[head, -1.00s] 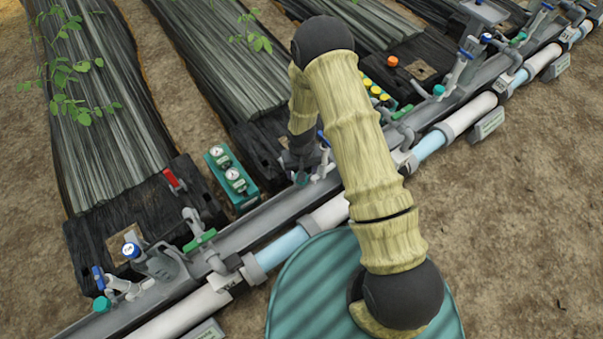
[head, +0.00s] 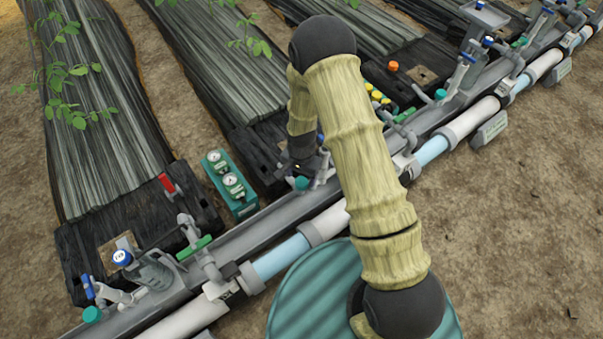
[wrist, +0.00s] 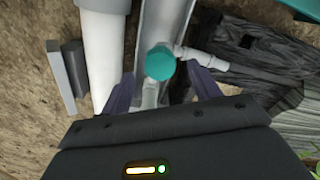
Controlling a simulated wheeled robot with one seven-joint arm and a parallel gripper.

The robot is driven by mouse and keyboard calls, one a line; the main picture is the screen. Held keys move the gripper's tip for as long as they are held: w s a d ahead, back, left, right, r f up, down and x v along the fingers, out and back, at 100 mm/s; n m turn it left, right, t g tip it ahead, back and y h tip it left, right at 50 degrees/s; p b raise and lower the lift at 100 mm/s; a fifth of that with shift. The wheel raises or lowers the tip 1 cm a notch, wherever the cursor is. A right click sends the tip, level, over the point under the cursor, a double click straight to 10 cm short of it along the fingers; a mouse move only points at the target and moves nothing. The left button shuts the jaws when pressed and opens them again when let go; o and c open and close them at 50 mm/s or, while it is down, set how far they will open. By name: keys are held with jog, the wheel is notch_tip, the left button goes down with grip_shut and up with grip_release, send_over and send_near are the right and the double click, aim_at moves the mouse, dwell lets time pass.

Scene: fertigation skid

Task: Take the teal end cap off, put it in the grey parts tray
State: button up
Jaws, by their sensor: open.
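A teal end cap (wrist: 160,62) sits on the end of a light grey pipe fitting over the grey channel. In the wrist view it lies just ahead of and between the fingertips of my gripper (wrist: 161,84), with space on both sides. My gripper is open and empty. In the head view the same cap (head: 301,183) shows just below my gripper (head: 302,166), whose fingers are mostly hidden there. A shallow grey tray (head: 484,14) stands at the top right, beyond the channel; it looks like the parts tray.
Similar fittings with teal caps stand at the lower left (head: 92,314) and right (head: 441,94). A teal gauge box (head: 230,183), a red-handled valve (head: 168,184) and a green-handled valve (head: 194,247) are left of my arm. A white and blue pipe (head: 282,257) runs along the channel.

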aim_at(301, 182)
jog(key=shift+n, duration=0.3)
jog(key=shift+f+b, duration=1)
jog(key=shift+f, duration=1.3)
jog(key=c, duration=1)
jog(key=shift+o, duration=0.2)
jog(key=shift+r, duration=0.1)
